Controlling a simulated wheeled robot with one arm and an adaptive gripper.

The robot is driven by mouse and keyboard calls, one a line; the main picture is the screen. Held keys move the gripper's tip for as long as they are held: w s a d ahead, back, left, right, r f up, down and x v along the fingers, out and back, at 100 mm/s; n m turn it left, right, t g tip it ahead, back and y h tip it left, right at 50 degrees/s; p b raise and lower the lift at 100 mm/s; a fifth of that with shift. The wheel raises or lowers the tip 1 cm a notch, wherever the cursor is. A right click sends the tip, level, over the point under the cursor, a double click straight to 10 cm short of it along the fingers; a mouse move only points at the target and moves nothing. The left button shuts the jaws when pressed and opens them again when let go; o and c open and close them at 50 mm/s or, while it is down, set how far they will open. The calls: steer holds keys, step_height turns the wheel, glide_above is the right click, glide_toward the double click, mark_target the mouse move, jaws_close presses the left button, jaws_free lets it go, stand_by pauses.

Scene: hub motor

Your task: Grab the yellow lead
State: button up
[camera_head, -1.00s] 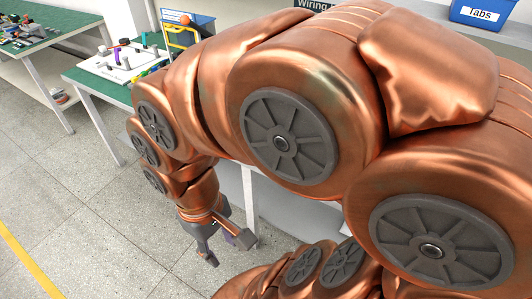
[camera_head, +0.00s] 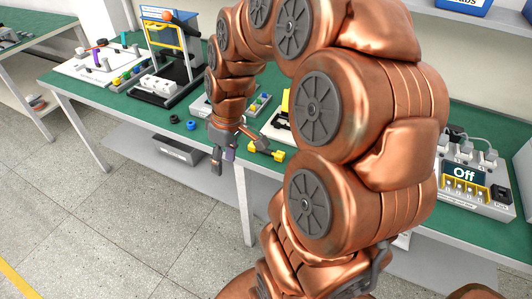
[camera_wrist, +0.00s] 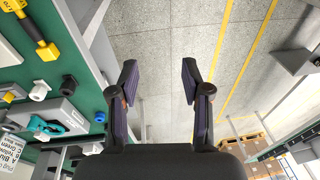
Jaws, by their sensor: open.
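A yellow part (camera_head: 278,155), which looks like the yellow lead's plug end, lies at the front edge of the green bench in the head view. In the wrist view, a yellow plug-like piece (camera_wrist: 47,50) on a dark shaft or cable lies at the upper left. I cannot tell how far the lead runs. My gripper (camera_head: 238,158) is in front of the bench edge, left of the yellow part in the head view.
A grey bin (camera_head: 178,150) sits below. Floor in front is clear.

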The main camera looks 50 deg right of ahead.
steer(key=w+d+f+t, duration=0.1)
steer(key=w+d+f, duration=0.1)
steer(key=d, duration=0.4)
steer(key=w+d+f, duration=0.2)
steer(key=d, duration=0.3)
steer(key=t, duration=0.1)
glide_toward(267, 150)
steer(key=shift+w+a+f+h+b, duration=0.35)
steer(key=shift+w+a+f, duration=0.25)
steer(key=shift+a, duration=0.15)
steer(key=shift+f, duration=0.25)
steer(key=shift+p+x, duration=0.35)
steer(key=shift+x, duration=0.55)
steer(key=shift+w+d+f+p, duration=0.1)
steer(key=shift+f+p, duration=0.4)
steer(key=shift+f, duration=0.5)
steer(key=shift+w+d+f+p, duration=0.1)
steer(key=shift+f+p, duration=0.4)
steer(key=shift+f, duration=0.5)
steer(key=shift+w+f, duration=0.15)
steer(key=shift+f, duration=0.5)
